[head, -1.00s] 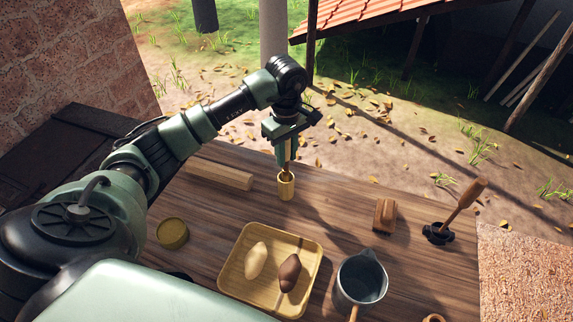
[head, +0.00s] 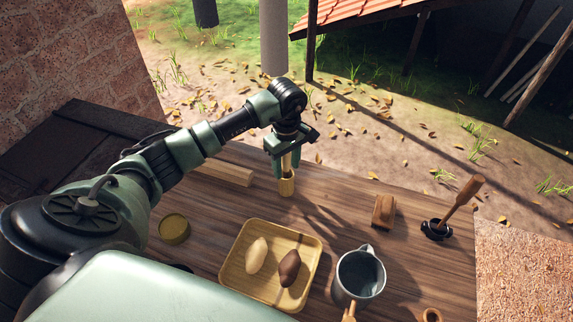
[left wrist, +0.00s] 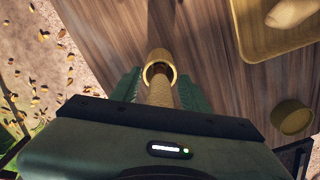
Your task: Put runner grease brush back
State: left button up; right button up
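The runner grease brush (head: 287,161) stands upright with its lower end inside a small yellow cup (head: 286,187) on the wooden table. Its bristles are hidden in the cup. My left gripper (head: 286,166) is straight above the cup, with its green fingers on either side of the brush handle. In the left wrist view the handle (left wrist: 161,93) runs between the spread fingers into the cup (left wrist: 159,56), and the fingers look apart from it. My right gripper is not in view.
A tray (head: 233,270) with two spindle-shaped pieces, a metal jug (head: 345,283), a round tin (head: 174,228) and a wooden block (head: 384,211) stand on the table. A wooden-handled tool (head: 462,204) leans in a black holder at right. A wooden bar (head: 225,172) lies behind.

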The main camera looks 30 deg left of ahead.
pick_arm(q)
jog(key=shift+r, duration=0.25)
jog(key=shift+w+r, duration=0.1)
jog(key=shift+r, duration=0.15)
notch_tip(320, 180, up, 11)
jog(key=b, duration=0.3)
jog(key=shift+f, duration=0.2)
jog(key=shift+r, duration=0.4)
